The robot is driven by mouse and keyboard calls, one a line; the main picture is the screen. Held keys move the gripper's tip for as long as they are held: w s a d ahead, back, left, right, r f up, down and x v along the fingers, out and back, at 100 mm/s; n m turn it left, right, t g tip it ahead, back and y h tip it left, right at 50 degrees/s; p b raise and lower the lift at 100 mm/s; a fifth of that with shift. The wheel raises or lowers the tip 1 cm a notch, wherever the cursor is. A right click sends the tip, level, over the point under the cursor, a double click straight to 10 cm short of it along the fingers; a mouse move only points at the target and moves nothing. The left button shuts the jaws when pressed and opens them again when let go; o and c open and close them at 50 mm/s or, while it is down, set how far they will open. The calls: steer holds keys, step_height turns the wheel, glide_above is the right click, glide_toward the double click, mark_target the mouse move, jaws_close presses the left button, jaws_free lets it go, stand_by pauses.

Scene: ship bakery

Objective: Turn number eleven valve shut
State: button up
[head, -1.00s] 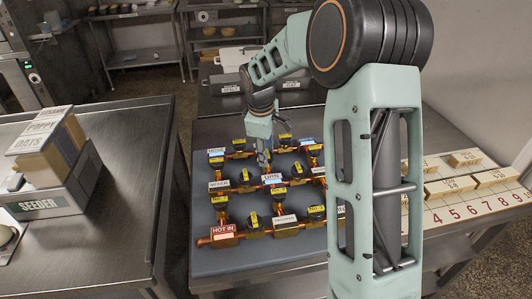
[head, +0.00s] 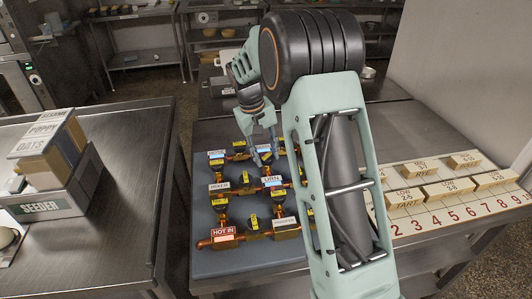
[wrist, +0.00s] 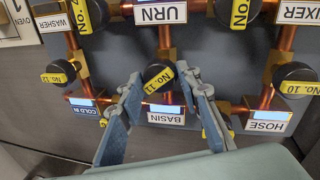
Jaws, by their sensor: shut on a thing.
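The number eleven valve (wrist: 158,78) has a round black knob with a yellow "No. 11" tag and sits on a copper pipe between the URN and BASIN labels. Its tag lies tilted, rising to the right in the wrist view. My gripper (wrist: 161,80) has its two blue-grey fingers on either side of this knob and is shut on it. In the head view my gripper (head: 263,153) reaches down onto the far row of the valve board and hides much of the knob.
Neighbouring knobs No. 12 (wrist: 58,74), No. 10 (wrist: 297,80) and No. 13 (wrist: 240,10) stand close around. The grey board (head: 215,266) carries several more valves. A numbered board with wooden blocks (head: 448,187) lies to the right. A seeder box (head: 45,207) stands on the left bench.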

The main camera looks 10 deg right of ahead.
steer(key=m, duration=0.2)
steer(key=m+p, duration=0.1)
steer(key=shift+a+m+g, duration=0.2)
steer(key=shift+m+g, duration=0.2)
steer(key=shift+m+g+p, duration=0.4)
steer(key=shift+m+p, duration=0.25)
steer(key=shift+m, duration=1.25)
steer(key=shift+w, duration=0.1)
steer(key=o, duration=1.1)
steer(key=shift+d, duration=0.1)
